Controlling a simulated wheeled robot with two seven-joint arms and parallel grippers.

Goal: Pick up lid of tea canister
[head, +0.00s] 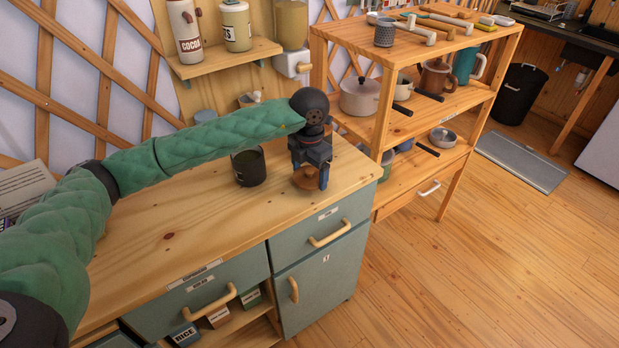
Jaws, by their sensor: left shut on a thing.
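My left gripper (311,172) points down over the right end of the wooden counter. It is shut on a small round brown wooden lid (304,181), which shows between and below its fingers. I cannot tell whether the lid touches the counter. A dark canister (250,169) stands upright on the counter just left of the gripper. Its top looks open. My right gripper is not in view.
The wooden counter (190,225) has free room left of the canister. A wall shelf (225,60) holds cans behind. A wooden rack (395,75) with pots and mugs stands close on the right. The floor at the right front is clear.

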